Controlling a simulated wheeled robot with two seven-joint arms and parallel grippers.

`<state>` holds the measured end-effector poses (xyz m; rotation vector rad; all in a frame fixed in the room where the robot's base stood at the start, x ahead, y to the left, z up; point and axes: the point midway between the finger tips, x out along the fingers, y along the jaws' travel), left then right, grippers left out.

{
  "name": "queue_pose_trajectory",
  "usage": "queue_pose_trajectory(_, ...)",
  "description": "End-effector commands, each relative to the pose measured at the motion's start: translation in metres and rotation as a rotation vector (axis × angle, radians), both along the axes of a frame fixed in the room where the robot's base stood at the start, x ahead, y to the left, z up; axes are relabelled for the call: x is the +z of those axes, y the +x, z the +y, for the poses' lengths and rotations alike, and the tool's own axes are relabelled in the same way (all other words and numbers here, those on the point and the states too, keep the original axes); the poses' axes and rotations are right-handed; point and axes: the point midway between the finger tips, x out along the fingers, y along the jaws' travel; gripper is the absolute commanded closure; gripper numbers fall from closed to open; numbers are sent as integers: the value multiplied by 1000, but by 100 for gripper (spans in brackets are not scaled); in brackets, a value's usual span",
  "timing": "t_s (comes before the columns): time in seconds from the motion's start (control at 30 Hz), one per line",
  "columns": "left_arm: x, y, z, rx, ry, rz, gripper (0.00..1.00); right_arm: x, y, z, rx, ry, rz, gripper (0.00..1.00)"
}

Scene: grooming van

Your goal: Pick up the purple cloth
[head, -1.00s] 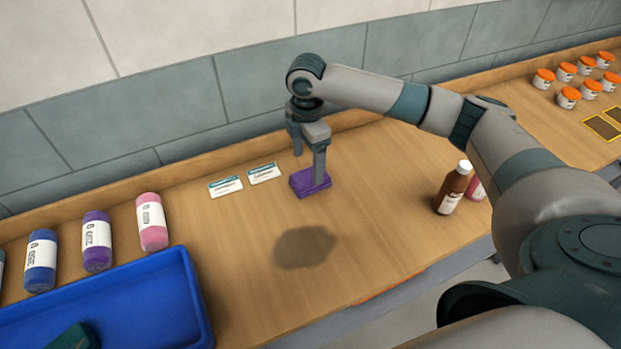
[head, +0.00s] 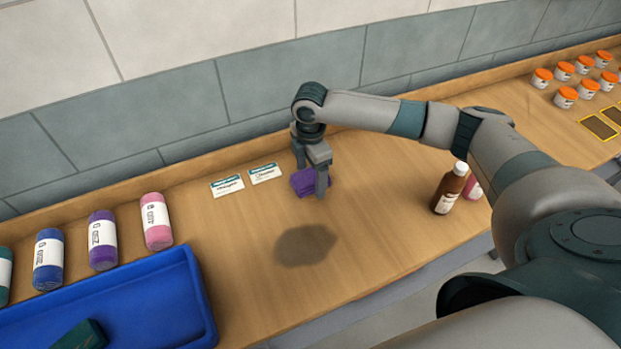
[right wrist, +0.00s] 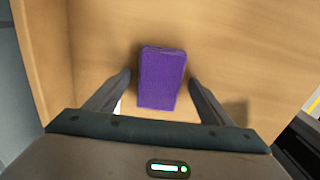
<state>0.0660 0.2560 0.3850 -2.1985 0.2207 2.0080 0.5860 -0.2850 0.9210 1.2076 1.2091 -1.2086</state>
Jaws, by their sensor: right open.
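In the right wrist view the cloth (right wrist: 162,78) lies between the two spread fingers of the right gripper (right wrist: 160,80), with a gap on each side. The right gripper is open and holds nothing. My left gripper is not in view.
A brown bottle (head: 450,188) stands to the right. Orange-lidded jars (head: 566,97) stand far right. A dark patch (head: 305,245) marks the counter in front.

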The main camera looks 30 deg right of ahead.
Motion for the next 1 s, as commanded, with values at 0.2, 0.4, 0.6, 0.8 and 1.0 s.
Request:
queue_pose_trajectory(0.2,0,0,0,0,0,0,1,0,0,0,0,0,0,25)
queue_pose_trajectory(0.4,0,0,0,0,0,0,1,0,0,0,0,0,0,56)
queue_pose_trajectory(0.6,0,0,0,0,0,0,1,1,0,0,0,0,0,69)
queue_pose_trajectory(0.8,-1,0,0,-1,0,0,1,2,0,0,0,0,0,69)
queue_pose_trajectory(1.0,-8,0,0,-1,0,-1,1,13,1,1,1,2,-2,69)
